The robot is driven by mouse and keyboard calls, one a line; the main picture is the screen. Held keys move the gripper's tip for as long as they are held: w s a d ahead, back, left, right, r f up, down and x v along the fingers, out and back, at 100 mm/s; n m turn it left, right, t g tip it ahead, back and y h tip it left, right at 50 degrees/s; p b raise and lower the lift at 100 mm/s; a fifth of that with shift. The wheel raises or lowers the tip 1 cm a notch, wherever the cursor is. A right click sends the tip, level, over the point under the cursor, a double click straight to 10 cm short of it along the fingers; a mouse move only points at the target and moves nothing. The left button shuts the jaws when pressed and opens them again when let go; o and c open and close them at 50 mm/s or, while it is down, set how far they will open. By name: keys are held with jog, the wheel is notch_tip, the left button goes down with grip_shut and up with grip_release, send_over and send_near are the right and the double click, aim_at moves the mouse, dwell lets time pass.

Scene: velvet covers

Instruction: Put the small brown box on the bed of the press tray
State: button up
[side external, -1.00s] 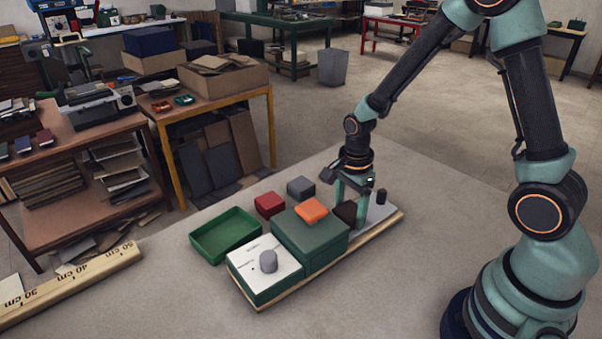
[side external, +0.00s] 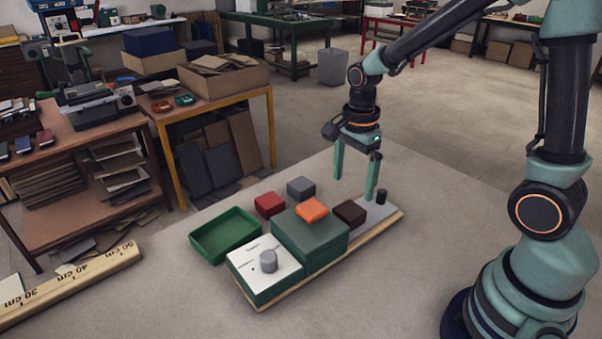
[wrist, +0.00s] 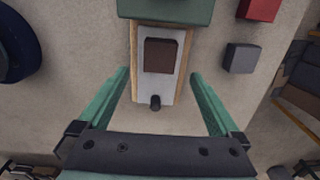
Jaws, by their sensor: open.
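The small brown box (side external: 350,213) sits on the light grey bed (side external: 380,211) of the press tray, next to the green block. In the wrist view the brown box (wrist: 160,55) lies flat on the grey bed (wrist: 145,80), with the short dark post (wrist: 155,102) nearer my gripper. My gripper (side external: 354,192) is open and empty above the bed. Its two green fingers (wrist: 162,85) stand wide apart in the wrist view, with nothing between them at their own height.
An orange block (side external: 312,210) lies on the green block (side external: 305,235). A white-topped panel with a grey knob (side external: 268,260) is at the near end. A red block (side external: 269,204), a grey block (side external: 301,187) and an empty green tray (side external: 224,235) stand behind.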

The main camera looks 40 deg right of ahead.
jog(key=s+a+r+n+t, duration=0.1)
jog(key=s+r+n+t, duration=0.1)
jog(key=r+n, duration=0.4)
jog(key=s+a+r+n+t, duration=0.1)
jog(key=s+r+n+t, duration=0.2)
jog(key=n, duration=1)
jog(key=shift+s+a+r+t, duration=0.15)
jog(key=shift+s+r+t, duration=0.15)
jog(key=shift+s+r, duration=1.15)
jog(key=shift+w+r, duration=0.45)
